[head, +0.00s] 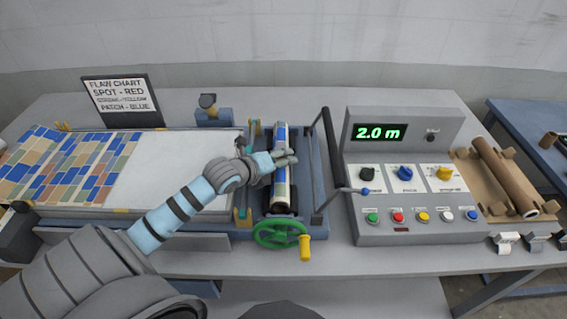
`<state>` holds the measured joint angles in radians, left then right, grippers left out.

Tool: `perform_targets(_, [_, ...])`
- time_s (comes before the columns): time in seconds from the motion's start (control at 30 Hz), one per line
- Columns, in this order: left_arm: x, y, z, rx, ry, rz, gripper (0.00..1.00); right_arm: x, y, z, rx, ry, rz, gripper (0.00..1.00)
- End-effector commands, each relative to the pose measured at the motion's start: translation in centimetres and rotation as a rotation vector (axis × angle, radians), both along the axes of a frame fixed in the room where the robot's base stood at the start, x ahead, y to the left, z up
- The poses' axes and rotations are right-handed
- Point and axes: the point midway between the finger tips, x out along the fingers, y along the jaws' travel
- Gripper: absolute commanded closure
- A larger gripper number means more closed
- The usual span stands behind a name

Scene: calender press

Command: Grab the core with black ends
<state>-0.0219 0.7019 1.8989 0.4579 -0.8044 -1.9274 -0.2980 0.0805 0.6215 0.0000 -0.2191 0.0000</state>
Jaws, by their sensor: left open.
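A core wrapped in blue, tan and white patterned sheet (281,190) lies lengthwise in the blue press frame (312,190). Its near end is dark; its far end is pale where it shows. My left gripper (291,157) is open over the middle of this roll, with its fingers across it. I cannot tell whether the fingers touch it. My right gripper is out of view.
A green handwheel (281,234) with a yellow handle stands at the press front. A dark lever bar (332,150) rises right of it, beside the control console (410,205) reading 2.0 m. The patterned sheet bed (175,165) lies left, with a flaw chart sign (122,98) behind.

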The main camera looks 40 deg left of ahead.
Motion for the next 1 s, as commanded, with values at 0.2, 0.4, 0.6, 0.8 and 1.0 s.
perform_targets(0.2, [0.2, -0.3, 0.3, -0.001, 0.001, -0.006, 0.66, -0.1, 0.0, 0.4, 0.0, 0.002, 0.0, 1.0])
perform_targets(0.4, [0.2, -0.3, 0.3, -0.001, 0.001, -0.005, 0.89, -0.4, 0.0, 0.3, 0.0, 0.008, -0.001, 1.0])
perform_targets(0.6, [0.1, -0.2, 0.4, 0.0, 0.0, -0.003, 0.89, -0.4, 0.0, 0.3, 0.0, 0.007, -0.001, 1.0])
perform_targets(0.8, [0.1, -0.1, 1.5, 0.002, -0.002, -0.003, 0.89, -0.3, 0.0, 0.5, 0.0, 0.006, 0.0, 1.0])
perform_targets(1.0, [0.2, -0.1, 6.4, 0.006, -0.007, -0.005, 0.89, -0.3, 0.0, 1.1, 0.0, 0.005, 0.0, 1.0])
